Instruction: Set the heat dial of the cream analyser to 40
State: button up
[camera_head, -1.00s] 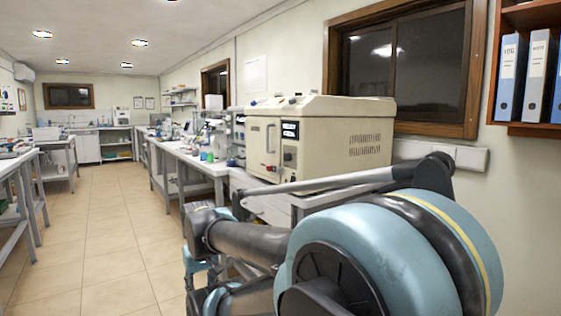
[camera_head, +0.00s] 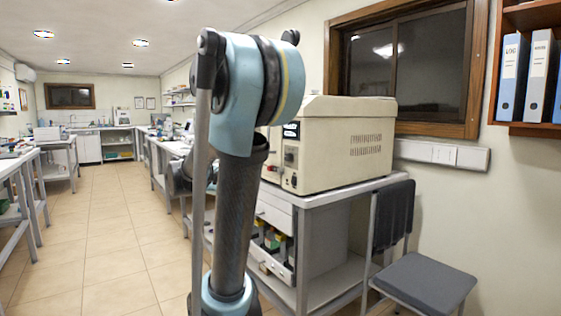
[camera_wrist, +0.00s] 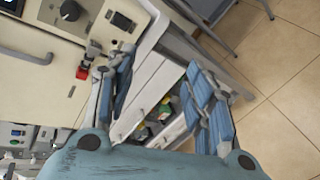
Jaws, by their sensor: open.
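The cream analyser (camera_head: 345,150) stands on a grey bench at the right in the head view. Its cream front panel (camera_wrist: 60,50) fills the upper left of the wrist view. A round black dial (camera_wrist: 70,10) sits near the top edge there; its marks are too small to read. A red knob or lever (camera_wrist: 83,71) juts out beside the left finger. My gripper (camera_wrist: 160,60) is open and empty, its two blue fingers spread wide. The dial lies beyond the left finger, to its upper left, apart from it. In the head view my arm hides part of the front.
Below the analyser, the grey bench (camera_head: 340,250) has a shelf with small coloured items (camera_wrist: 155,118). A dark chair (camera_head: 425,278) stands right of it. A bar handle (camera_wrist: 25,53) juts from the panel. The tiled floor (camera_head: 105,240) is clear at left.

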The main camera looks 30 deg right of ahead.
aim_at(286, 157)
jog(key=w+d+r+n+g+h, duration=0.1)
jog(key=w+d+r+h, duration=0.1)
jog(key=w+r+h, duration=0.45)
jog(key=shift+y, duration=0.95)
jog(key=d, duration=0.5)
jog(key=d+r, duration=0.1)
jog(key=d, duration=0.5)
jog(key=d+r, duration=0.1)
jog(key=d, duration=0.4)
jog(key=shift+w+d, duration=0.1)
jog(key=shift+d, duration=0.3)
jog(key=c, duration=1.1)
